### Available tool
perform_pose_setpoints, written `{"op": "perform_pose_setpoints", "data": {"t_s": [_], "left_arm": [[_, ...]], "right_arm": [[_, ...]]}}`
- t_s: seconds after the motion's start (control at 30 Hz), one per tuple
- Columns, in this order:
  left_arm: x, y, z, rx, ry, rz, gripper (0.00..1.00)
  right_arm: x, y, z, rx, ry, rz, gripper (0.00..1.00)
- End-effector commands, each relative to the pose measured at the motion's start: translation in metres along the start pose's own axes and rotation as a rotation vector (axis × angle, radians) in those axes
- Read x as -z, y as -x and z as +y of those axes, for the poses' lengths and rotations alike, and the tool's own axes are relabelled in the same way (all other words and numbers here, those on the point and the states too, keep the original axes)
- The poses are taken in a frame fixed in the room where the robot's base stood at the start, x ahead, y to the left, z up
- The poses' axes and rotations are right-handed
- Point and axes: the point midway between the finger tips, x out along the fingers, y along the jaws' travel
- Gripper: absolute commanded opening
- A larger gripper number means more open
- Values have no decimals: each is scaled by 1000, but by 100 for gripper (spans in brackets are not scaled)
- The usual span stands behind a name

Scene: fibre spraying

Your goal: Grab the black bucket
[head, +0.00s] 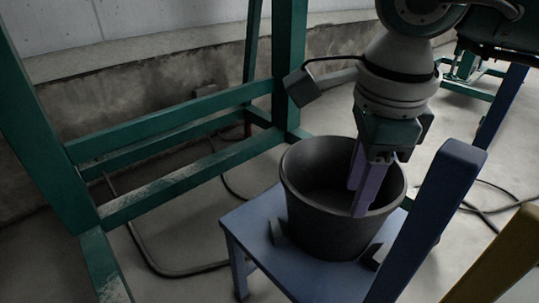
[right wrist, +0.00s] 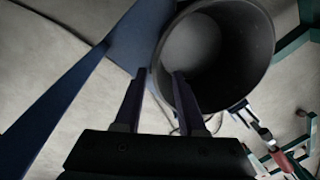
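The black bucket (head: 330,230) stands upright on a blue stool (head: 255,235). My right gripper (head: 355,202) points down at the bucket's right side, with its purple fingers apart. In the right wrist view, the bucket (right wrist: 255,75) opens toward the camera, and its rim lies between the two fingertips of the gripper (right wrist: 158,74). One finger overlaps the opening and the other is on the outer side. No contact with the wall can be made out. My left gripper is not in view.
A green steel frame (head: 175,130) stands to the left and behind the stool. A blue post (head: 430,215) rises close on the right, with a yellow part (head: 510,260) beyond it. Cables lie on the concrete floor, and a wall runs along the back.

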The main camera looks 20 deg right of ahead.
Motion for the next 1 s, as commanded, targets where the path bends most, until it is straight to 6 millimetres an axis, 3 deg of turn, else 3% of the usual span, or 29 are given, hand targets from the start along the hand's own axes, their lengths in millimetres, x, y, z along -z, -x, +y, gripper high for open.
{"op": "perform_pose_setpoints", "data": {"t_s": [0.13, 0.37, 0.6, 0.87, 1.0], "left_arm": [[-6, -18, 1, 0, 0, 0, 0], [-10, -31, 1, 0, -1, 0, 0], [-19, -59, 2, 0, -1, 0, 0], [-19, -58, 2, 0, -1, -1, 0], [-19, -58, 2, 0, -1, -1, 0]], "right_arm": [[0, -29, 2, -4, -2, 0, 40], [-1, -50, 1, -3, -1, -3, 40], [0, -88, 1, -4, -1, -5, 40], [0, -89, 0, -3, 0, -5, 40], [0, -88, 0, -3, 0, -5, 25]]}}
